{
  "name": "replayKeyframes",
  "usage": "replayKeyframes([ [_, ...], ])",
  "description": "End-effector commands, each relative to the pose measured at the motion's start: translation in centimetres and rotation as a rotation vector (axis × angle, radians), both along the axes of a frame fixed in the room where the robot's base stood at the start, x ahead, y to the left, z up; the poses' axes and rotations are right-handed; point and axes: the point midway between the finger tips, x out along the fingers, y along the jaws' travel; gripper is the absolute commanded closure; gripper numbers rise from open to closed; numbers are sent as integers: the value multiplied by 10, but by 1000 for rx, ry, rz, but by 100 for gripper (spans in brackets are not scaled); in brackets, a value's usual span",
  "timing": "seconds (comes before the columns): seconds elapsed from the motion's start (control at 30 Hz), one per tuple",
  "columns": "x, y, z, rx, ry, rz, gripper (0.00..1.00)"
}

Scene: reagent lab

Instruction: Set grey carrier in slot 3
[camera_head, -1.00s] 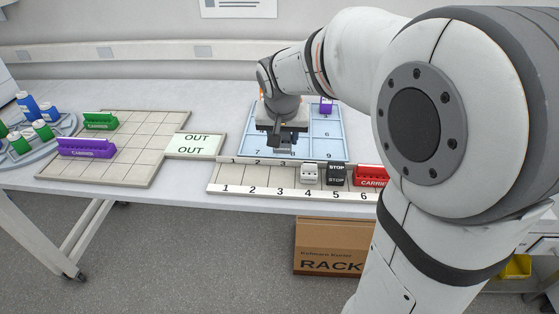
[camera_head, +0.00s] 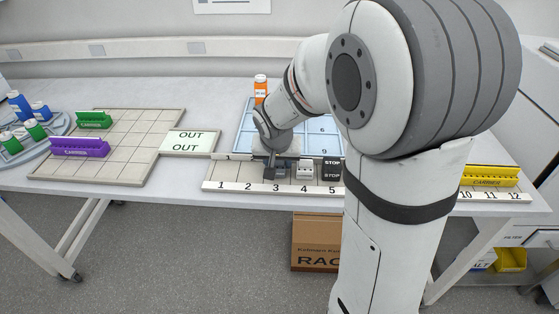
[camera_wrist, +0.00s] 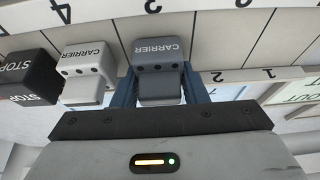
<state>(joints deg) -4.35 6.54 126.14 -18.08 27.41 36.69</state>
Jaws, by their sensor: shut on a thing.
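My gripper (camera_head: 277,165) is over the front numbered rail (camera_head: 215,186) at slot 3 in the head view. It is shut on the grey carrier (camera_wrist: 158,55), a small block marked CARRIER, whose body sits between the two blue fingers in the wrist view. The carrier lines up with the number 3 on the rail. It shows dark and partly hidden under my gripper in the head view (camera_head: 269,174). I cannot tell whether its base touches the slot.
A white carrier (camera_head: 304,170) stands in slot 4, close beside the grey one. A black STOP block (camera_head: 332,170) fills slot 5. Slots 1 and 2 are empty. A yellow carrier (camera_head: 488,178) stands near slots 10 to 12. The blue numbered tray (camera_head: 243,142) lies behind the rail.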

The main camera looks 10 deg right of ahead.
Motion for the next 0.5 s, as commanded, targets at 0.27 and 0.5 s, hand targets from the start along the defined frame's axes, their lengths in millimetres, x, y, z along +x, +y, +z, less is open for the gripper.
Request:
replayKeyframes([
  [0.27, 0, 0, -3, 0, 0, -1, 52],
  [0.5, 0, -1, -2, -1, 0, -1, 52],
])
